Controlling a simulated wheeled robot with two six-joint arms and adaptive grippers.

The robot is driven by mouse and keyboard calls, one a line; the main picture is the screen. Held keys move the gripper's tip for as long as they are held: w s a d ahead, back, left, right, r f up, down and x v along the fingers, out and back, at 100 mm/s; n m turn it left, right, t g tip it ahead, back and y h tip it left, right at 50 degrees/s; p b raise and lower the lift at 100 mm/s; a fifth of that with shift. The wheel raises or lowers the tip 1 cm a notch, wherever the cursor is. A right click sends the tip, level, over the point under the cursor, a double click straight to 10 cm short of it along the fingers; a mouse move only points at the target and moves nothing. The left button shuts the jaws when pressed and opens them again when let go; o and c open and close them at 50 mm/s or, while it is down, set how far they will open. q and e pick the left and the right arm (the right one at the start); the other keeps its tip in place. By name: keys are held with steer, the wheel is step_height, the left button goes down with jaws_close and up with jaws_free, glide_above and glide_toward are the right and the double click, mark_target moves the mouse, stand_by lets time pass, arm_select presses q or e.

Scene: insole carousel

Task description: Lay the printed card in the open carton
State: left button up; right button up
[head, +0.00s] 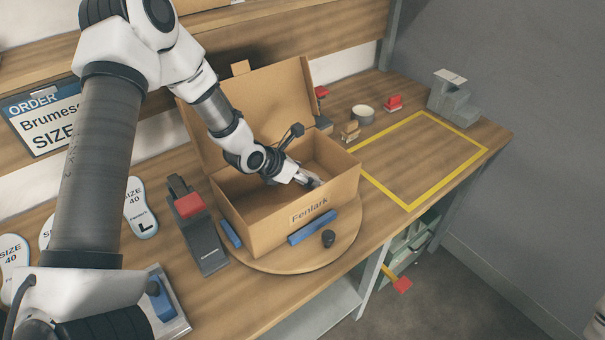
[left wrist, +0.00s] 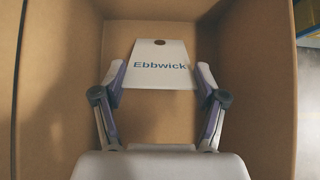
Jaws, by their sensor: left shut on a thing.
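The open carton (head: 262,221), a brown box labelled "Fenlark" with its lid raised at the back, stands on a round wooden turntable (head: 285,266). My left gripper (head: 308,180) reaches down into the carton near its right side. In the left wrist view the printed card (left wrist: 160,78), pale with "Ebbwick" in dark letters and a dark round spot near its top, sits between the two fingers of my left gripper (left wrist: 160,80). The gripper is shut on the card, inside the carton walls. In the head view the card is mostly hidden. My right gripper is out of view.
Blue bars lie by the carton's front and left side, with a dark knob (head: 328,238) on the turntable. A grey device with a red block (head: 189,205) stands left. Insoles (head: 140,208) lie farther left. The yellow-outlined area (head: 422,158) at right is clear.

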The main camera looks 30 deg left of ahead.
arm_select(q)
steer(key=o, duration=0.8)
steer(key=v, duration=0.7)
steer(key=shift+s+r, duration=0.2)
steer(key=shift+w, duration=0.1)
